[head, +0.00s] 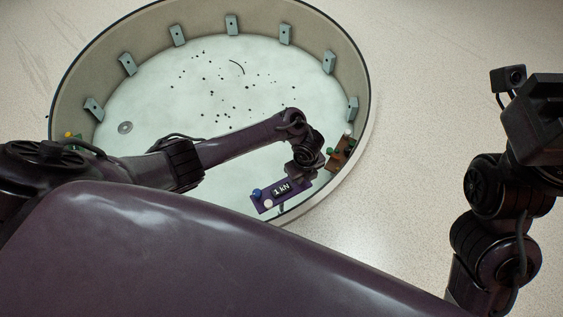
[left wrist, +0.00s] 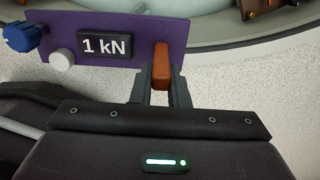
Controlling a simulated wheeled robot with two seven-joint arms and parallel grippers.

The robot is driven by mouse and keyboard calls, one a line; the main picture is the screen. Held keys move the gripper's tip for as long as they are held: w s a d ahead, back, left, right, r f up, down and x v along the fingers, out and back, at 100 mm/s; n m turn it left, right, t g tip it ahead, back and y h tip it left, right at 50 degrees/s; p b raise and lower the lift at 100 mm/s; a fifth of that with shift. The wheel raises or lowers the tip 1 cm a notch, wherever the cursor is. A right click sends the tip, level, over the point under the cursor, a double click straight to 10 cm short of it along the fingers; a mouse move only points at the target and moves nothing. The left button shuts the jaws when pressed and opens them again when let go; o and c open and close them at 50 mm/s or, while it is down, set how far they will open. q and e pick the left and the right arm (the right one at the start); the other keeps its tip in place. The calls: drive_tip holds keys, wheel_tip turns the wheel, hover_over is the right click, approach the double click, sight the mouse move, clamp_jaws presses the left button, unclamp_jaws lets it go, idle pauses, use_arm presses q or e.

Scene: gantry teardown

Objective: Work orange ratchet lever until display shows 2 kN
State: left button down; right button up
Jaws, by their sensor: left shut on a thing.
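The orange ratchet lever (left wrist: 161,68) stands at the right part of a purple panel (left wrist: 140,28) in the left wrist view. My left gripper (left wrist: 160,84) is shut on the lever, with a dark finger on each side of it. The display (left wrist: 104,46) on the panel reads 1 kN. In the head view the purple panel (head: 272,203) and its display (head: 282,189) show at the near right rim of the round basin; my left wrist hides the lever there. My right gripper (head: 545,115) is at the right edge, away from the panel; its fingertips are not clear.
The panel carries a blue knob (left wrist: 20,36) and a white knob (left wrist: 62,60). A brown bracket (head: 341,153) with small fittings sits on the basin rim to the right. The round basin (head: 345,70) has several grey blocks on its inner wall and dark specks on its floor. The floor to the right is clear.

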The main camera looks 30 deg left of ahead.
use_arm(q)
drive_tip(key=shift+w+a, duration=0.15)
drive_tip(key=shift+a, duration=0.05)
